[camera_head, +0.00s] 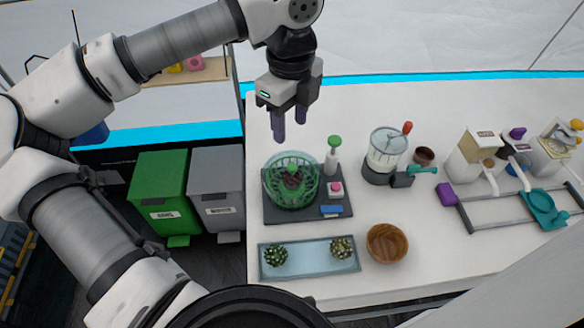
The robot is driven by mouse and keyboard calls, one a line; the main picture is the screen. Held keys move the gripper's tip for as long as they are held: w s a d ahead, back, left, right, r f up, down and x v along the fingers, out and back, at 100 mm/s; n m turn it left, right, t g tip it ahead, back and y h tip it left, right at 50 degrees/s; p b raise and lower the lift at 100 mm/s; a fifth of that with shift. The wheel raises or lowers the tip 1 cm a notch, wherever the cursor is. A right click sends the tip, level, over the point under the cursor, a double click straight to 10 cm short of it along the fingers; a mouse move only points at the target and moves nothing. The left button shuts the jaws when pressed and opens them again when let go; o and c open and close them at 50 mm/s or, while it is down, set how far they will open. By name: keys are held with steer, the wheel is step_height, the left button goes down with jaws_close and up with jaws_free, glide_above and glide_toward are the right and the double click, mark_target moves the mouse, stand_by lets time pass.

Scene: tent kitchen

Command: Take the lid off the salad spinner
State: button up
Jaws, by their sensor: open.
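The salad spinner (268,187) is a green see-through bowl standing on a dark tray (290,216) at the left of the white counter. A clear lid with a green knob (291,168) appears to sit on top of it, and something dark shows inside. My gripper (290,139) is above and just behind the spinner, pointing down, with its two dark fingers apart and nothing between them. It does not appear to touch the lid. How the lid's rim meets the bowl is too small to tell.
A green-capped bottle (331,160) and small pink and blue items share the tray. A blue-grey tray (308,262) with two spiky plants and a wooden bowl (388,244) lie in front. A blender-like jug (386,150) and coffee machines (475,155) stand right. Bins (161,190) are left.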

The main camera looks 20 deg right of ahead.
steer(key=p, duration=0.1)
glide_above(292, 166)
steer(key=f, duration=0.6)
steer(key=shift+s+a+f, duration=0.2)
steer(key=shift+s+f, duration=0.1)
steer(key=shift+f, duration=0.05)
steer(key=shift+w+d+f+p, duration=0.15)
steer(key=shift+f+p, duration=0.4)
steer(key=shift+f, duration=0.85)
steer(key=shift+w+d+f+p, duration=0.1)
steer(key=shift+f+p, duration=0.45)
steer(key=shift+f, duration=0.8)
jaws_close()
